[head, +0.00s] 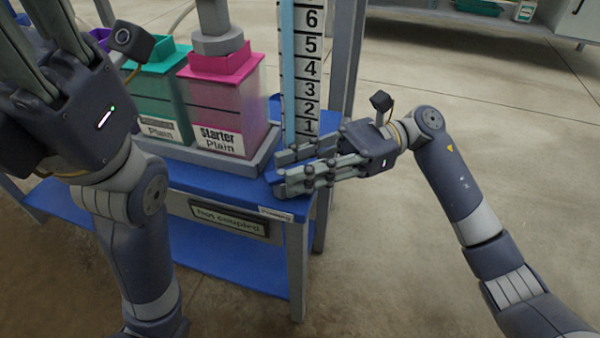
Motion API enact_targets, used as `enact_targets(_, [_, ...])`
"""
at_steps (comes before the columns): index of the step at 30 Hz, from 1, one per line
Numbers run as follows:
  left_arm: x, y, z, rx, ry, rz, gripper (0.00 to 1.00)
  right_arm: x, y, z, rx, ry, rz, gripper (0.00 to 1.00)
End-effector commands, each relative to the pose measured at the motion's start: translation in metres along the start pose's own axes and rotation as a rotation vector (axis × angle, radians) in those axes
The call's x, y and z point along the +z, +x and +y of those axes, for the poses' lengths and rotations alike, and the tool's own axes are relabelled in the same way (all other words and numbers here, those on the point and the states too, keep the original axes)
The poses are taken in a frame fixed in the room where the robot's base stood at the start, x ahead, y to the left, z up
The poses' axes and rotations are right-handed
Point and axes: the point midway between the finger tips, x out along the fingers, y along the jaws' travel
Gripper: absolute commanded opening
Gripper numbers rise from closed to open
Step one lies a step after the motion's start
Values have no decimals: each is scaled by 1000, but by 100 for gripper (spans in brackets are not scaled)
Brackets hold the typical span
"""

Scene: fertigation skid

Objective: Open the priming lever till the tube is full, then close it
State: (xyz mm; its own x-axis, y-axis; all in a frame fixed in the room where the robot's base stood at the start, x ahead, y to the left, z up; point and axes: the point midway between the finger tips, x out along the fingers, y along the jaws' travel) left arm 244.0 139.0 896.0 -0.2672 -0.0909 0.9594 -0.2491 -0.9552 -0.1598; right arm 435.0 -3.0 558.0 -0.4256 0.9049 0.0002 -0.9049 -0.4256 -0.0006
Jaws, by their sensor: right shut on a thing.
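The clear tube (288,75) stands upright at the back right corner of the skid, beside a scale (308,70) with black numbers. Light blue shows in the tube from near my fingers up to the top edge of the picture; its upper end is out of view. My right gripper (285,172) is at the foot of the tube, over the skid's right corner, shut on the priming lever. The lever is hidden behind the fingers, so its angle cannot be told. My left gripper (22,55) is at the upper left, its fingertips partly cut off.
A pink-topped tank (225,100) labelled Starter and a green-topped tank (160,85) stand in a grey tray on the blue skid (200,182). A small label (275,214) and a "not coupled" sign (228,218) are on the front.

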Motion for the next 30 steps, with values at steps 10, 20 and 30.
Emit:
enact_targets(10, [0, 0, 0, 1, 0, 1, 40, -1, 0, 0, 3, 2, 3, 0])
enact_targets(20, [0, 0, 0, 1, 0, 2, 40, -1, 0, 0, 3, 1, 1, 37])
enact_targets(30, [0, 0, 0, 1, 0, 1, 40, 31, 0, 0, 3, -5, 2, 37])
